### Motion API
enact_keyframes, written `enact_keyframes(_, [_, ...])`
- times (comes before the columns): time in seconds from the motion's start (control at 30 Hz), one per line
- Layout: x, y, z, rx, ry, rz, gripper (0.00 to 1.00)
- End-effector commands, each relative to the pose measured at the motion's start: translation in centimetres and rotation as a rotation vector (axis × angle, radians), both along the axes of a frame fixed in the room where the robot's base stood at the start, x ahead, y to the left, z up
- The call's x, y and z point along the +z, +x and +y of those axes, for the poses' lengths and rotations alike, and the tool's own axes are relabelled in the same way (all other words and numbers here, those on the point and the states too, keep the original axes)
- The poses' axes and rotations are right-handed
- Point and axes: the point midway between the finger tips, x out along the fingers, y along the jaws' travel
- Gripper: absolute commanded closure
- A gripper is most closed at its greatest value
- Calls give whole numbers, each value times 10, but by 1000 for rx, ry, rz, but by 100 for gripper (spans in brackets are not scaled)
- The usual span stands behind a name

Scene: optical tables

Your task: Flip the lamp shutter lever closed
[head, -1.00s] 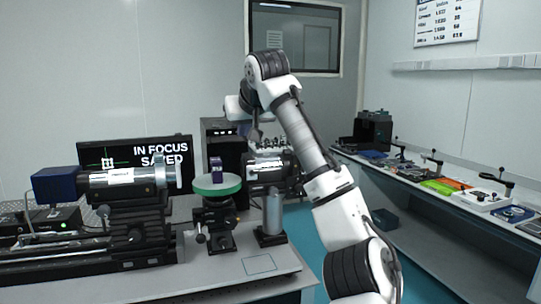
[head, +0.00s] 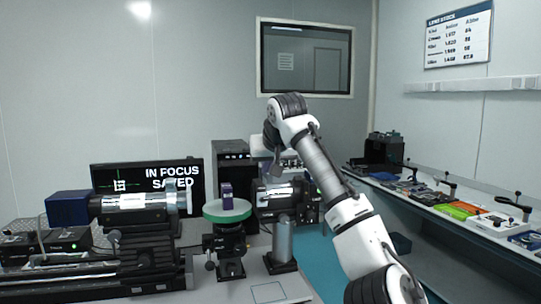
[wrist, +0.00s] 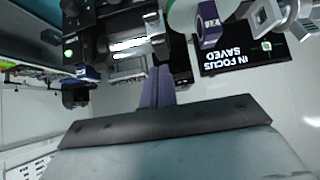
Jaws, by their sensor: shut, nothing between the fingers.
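A black housing with a bright silver barrel (head: 280,190), probably the lamp, stands behind the green round stage at the table's right end. It also shows at the top of the wrist view (wrist: 128,45), with a green light on its left. I cannot make out the shutter lever or its position. My gripper's slim purple-grey fingers (wrist: 158,86) are together and empty, pointing toward the housing's lower edge in the wrist view. I cannot tell whether they touch it. In the head view the fingers are not clear, near the lamp behind my arm.
A purple block (head: 227,195) stands on the green stage (head: 226,211). A grey cylinder post (head: 283,238) stands in front of the lamp. A monitor (head: 150,182) reads "IN FOCUS SAVED". A long optical bench fills the left. A side bench (head: 470,222) with several tools runs along the right.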

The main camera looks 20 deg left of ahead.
Motion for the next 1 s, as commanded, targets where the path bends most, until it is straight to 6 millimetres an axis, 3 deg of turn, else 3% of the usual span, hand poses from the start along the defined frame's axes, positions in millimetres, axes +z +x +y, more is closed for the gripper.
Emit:
enact_keyframes(0.17, [-25,24,16,0,-2,2,100])
enact_keyframes(0.43, [-52,11,6,-1,-1,-2,100])
enact_keyframes(1.0, [-61,6,4,1,2,-1,100])
